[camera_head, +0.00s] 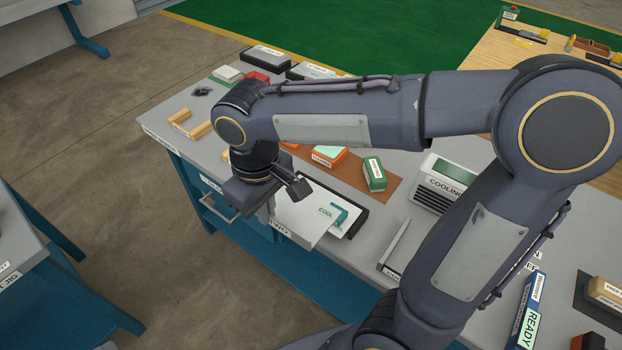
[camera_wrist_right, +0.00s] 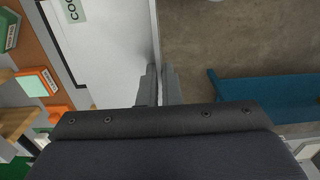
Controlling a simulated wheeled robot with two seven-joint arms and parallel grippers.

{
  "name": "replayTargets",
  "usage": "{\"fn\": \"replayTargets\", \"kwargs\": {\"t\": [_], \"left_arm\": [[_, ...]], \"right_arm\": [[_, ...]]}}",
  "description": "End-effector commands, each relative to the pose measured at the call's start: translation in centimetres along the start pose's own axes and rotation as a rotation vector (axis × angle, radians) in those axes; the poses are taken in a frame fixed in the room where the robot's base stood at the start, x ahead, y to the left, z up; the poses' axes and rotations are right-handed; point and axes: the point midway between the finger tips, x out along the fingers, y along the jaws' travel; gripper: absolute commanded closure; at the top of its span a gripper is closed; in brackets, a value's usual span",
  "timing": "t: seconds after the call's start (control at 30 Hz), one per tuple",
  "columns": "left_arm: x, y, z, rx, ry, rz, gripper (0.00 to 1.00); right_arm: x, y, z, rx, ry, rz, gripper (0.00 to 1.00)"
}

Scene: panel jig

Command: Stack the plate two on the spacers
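Plate two (camera_head: 303,226) is a thin white plate with the word TWO on its front edge. It is at the table's front edge in the head view, overlapping a white sheet marked COOL. My right gripper (camera_head: 280,200) is at the plate's left side. In the right wrist view its fingers (camera_wrist_right: 160,85) are close together on the edge of the plate (camera_wrist_right: 125,55). My forearm and wrist hide part of the table behind. Pale wooden bars (camera_head: 199,131) lie at the table's left end; I cannot tell whether they are the spacers. My left gripper is out of view.
The green and white cooling box (camera_head: 445,184) stands right of the plate. A brown mat (camera_head: 393,184) holds a green box (camera_head: 374,174) and an orange one (camera_head: 328,157). A blue READY binder (camera_head: 526,312) is at the right. Open floor lies beyond the front edge.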

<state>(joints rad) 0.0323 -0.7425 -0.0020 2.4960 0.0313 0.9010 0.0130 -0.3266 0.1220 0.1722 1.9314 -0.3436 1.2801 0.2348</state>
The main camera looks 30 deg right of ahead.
Motion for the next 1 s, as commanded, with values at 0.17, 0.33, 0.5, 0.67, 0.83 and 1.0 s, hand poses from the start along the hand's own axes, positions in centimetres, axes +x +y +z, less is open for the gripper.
{"fn": "replayTargets", "kwargs": {"t": [0.17,0.33,0.5,0.67,0.83,1.0], "left_arm": [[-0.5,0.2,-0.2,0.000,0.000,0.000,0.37],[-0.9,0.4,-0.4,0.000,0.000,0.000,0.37],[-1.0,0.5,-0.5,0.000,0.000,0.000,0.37],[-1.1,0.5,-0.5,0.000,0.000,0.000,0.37],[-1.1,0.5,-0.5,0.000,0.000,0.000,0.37],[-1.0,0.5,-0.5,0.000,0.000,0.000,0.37]], "right_arm": [[1.5,3.7,-0.2,0.009,-0.005,-0.001,1.00],[3.4,7.9,-0.6,0.009,-0.004,-0.001,1.00],[6.5,10.8,-0.9,0.006,-0.006,-0.001,1.00],[8.3,12.2,-1.1,0.004,-0.002,0.000,1.00],[9.5,13.2,-1.1,0.005,-0.003,0.000,1.00],[12.0,13.4,-1.2,0.002,-0.004,0.000,1.00]]}}
